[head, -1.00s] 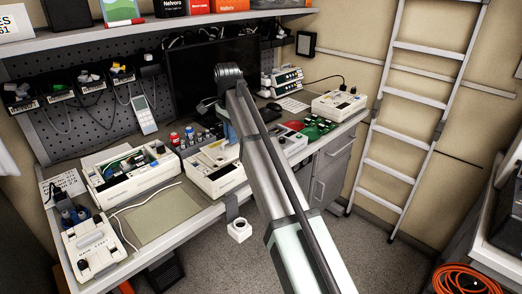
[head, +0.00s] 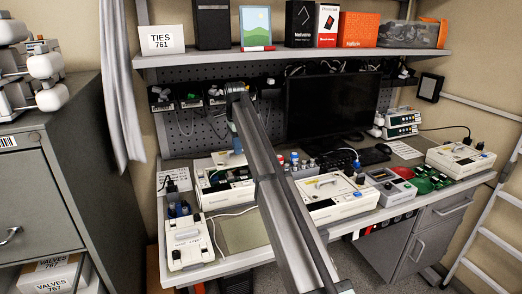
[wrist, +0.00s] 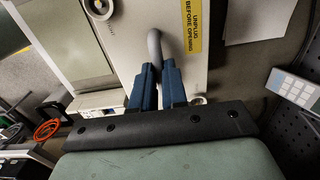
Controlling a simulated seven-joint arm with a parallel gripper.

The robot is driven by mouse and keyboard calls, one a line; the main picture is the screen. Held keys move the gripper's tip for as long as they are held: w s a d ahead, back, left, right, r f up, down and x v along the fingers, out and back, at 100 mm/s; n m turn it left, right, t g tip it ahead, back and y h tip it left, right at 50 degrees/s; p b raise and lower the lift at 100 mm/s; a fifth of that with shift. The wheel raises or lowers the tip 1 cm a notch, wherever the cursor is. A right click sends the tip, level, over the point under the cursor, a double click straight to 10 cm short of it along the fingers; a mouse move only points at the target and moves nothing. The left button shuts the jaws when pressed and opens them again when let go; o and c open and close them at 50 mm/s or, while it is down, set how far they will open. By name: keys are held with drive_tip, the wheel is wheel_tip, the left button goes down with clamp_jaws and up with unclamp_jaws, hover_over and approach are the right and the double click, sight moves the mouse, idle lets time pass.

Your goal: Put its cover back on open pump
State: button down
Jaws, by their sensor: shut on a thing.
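The open pump (head: 230,197) stands on the bench left of centre in the head view. Its top is off and green and dark inner parts show. My gripper (wrist: 156,68) has blue fingers closed on the grey handle (wrist: 154,44) of a pale cover (wrist: 188,70) with a yellow "UNPLUG BEFORE OPENING" label. In the head view the pale cover (head: 228,158) shows behind and above the open pump, apparently held up, partly hidden by my arm. The exact gap between cover and pump cannot be told.
A closed pump (head: 338,198) stands to the right, and another pump (head: 188,248) at the front left. A greenish mat (head: 240,232) lies in front of the open pump. Small bottles (head: 303,166), a monitor (head: 332,105) and a shelf (head: 290,53) are behind and above.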

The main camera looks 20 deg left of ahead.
sight(231, 157)
drive_tip(key=a, duration=0.2)
drive_tip(key=shift+s+a, duration=0.3)
drive_tip(key=shift+a, duration=0.05)
drive_tip(key=shift+f, duration=3)
drive_tip(key=shift+f, duration=0.85)
drive_tip(key=c, duration=1.1)
unclamp_jaws()
drive_tip(key=shift+r, duration=3.55)
